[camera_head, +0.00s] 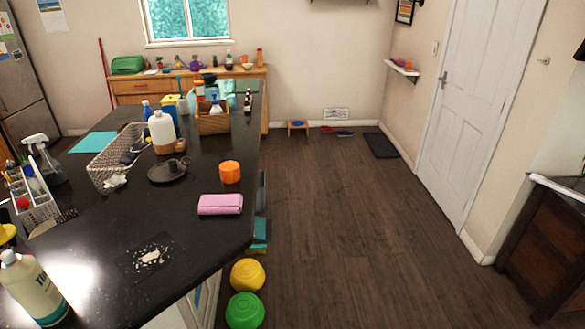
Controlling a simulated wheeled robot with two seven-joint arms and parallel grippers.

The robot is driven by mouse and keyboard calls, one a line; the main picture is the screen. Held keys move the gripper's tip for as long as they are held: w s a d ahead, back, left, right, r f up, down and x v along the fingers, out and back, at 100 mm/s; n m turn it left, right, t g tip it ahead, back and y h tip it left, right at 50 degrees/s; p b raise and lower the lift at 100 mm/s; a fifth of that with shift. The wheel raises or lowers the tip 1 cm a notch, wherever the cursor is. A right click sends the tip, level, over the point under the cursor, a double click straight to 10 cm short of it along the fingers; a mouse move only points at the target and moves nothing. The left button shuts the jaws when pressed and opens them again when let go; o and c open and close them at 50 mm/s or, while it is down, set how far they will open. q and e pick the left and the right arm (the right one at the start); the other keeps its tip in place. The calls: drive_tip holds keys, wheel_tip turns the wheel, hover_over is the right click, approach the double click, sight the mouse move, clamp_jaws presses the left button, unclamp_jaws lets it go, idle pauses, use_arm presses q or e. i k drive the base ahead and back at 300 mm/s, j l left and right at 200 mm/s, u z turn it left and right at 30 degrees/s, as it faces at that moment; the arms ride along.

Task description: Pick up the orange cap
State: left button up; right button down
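An orange cap (230,172), a short upright cylinder, stands on the black countertop (185,255) near its right edge. It is just behind a folded pink cloth or purse (220,204) and to the right of a dark round dish (168,171). Nothing covers the cap. Neither of my grippers shows in the head view.
A wicker basket (104,178) and a white bottle (162,132) stand left of the cap. A wooden crate (212,122) is behind it. A large bottle (33,288) stands at the front left. The floor at right is clear.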

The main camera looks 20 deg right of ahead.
sight(229, 171)
drive_tip(key=z, duration=0.15)
drive_tip(key=u, duration=1.65)
drive_tip(key=l+u, duration=0.25)
drive_tip(key=l, duration=0.15)
drive_tip(key=k+l+u, duration=0.1)
drive_tip(key=l+u, duration=0.2)
drive_tip(key=k+l+u, duration=0.25)
drive_tip(key=l, duration=0.2)
drive_tip(key=l+u, duration=0.25)
drive_tip(key=l, duration=0.15)
drive_tip(key=k+l+u, duration=0.25)
drive_tip(key=i+l, duration=0.05)
drive_tip(key=l, duration=0.05)
